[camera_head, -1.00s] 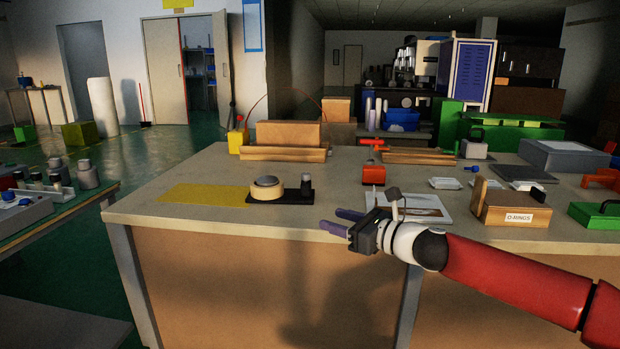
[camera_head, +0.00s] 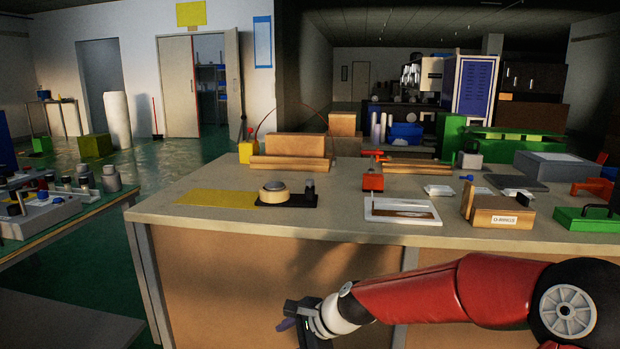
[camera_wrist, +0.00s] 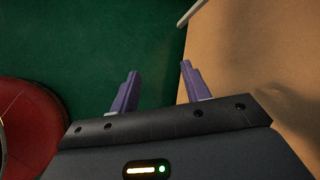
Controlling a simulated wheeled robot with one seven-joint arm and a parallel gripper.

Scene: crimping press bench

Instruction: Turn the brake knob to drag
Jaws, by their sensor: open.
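A round tan disc with a grey top (camera_head: 273,190) sits on a black base (camera_head: 290,201) on the bench top. A small dark upright post or knob (camera_head: 310,187) stands at the base's right end. I cannot tell for sure which part is the brake knob, and no drag marking is readable. My gripper (camera_wrist: 159,70) is open and empty, its two purple fingers apart in the wrist view. In the head view my gripper (camera_head: 290,325) hangs in front of the bench, below its top and well away from the base.
The bench top (camera_head: 340,225) overhangs a tan front panel (camera_head: 220,275) beside my gripper. A yellow mat (camera_head: 215,197) lies left of the disc. A red device (camera_head: 373,181), a white tray (camera_head: 401,210) and a wooden box (camera_head: 500,213) stand right. A side table (camera_head: 90,204) is at left.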

